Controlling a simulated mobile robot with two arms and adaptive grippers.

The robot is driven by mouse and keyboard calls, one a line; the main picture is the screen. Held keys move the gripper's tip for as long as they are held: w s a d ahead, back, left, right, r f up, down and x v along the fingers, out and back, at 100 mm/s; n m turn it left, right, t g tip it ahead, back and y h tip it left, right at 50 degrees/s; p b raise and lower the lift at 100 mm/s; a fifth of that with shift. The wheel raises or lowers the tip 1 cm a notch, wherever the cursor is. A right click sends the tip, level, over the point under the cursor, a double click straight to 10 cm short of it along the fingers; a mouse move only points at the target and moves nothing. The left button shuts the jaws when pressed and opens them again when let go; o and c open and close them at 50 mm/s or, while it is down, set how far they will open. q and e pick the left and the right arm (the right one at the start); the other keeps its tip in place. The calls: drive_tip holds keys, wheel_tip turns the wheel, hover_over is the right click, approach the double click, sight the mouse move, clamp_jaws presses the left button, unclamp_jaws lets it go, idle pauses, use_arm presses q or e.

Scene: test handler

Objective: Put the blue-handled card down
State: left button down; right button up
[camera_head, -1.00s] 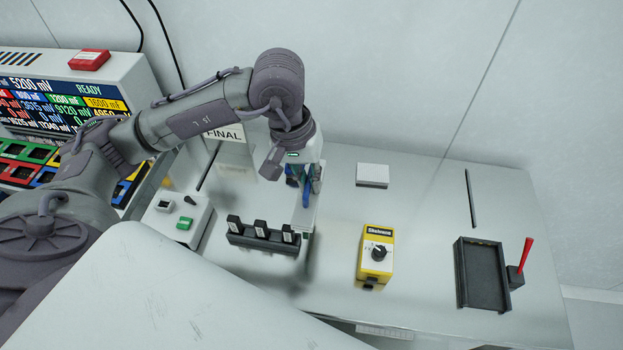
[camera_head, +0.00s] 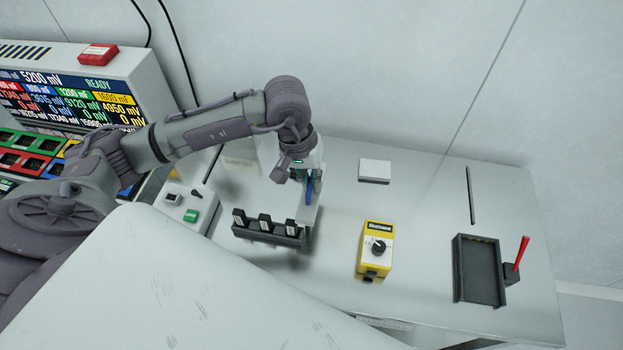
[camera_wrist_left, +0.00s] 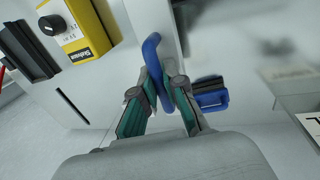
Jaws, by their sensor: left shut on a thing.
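My left gripper (camera_head: 308,181) is shut on the blue handle (camera_head: 310,192) of a white card (camera_head: 306,214). The card hangs beyond the fingers, just behind the right end of a black rack (camera_head: 268,234); I cannot tell whether it touches anything. In the left wrist view the fingers (camera_wrist_left: 163,85) close around the blue loop handle (camera_wrist_left: 151,58), and the pale card (camera_wrist_left: 152,16) runs up out of the picture. A second blue piece with a dark body (camera_wrist_left: 210,95) lies beyond the right finger. My right gripper is not in view.
The black rack holds several dark, white-faced pieces. A yellow box with a knob (camera_head: 376,250), a white block (camera_head: 375,171) and a black tray (camera_head: 479,270) with a red lever (camera_head: 522,252) stand to the right. Bare table lies between them. A tester with screens (camera_head: 75,90) stands left.

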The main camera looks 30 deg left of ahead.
use_arm(q)
drive_tip(key=c, duration=1.2)
unclamp_jaws()
drive_tip(key=shift+c, duration=0.2)
drive_tip(key=shift+r, duration=0.1)
wheel_tip(320, 180, up, 12)
drive_tip(key=a+b, duration=0.2)
drive_tip(key=b, duration=0.1)
drive_tip(key=shift+s, duration=0.3)
drive_tip(key=shift+a, duration=0.1)
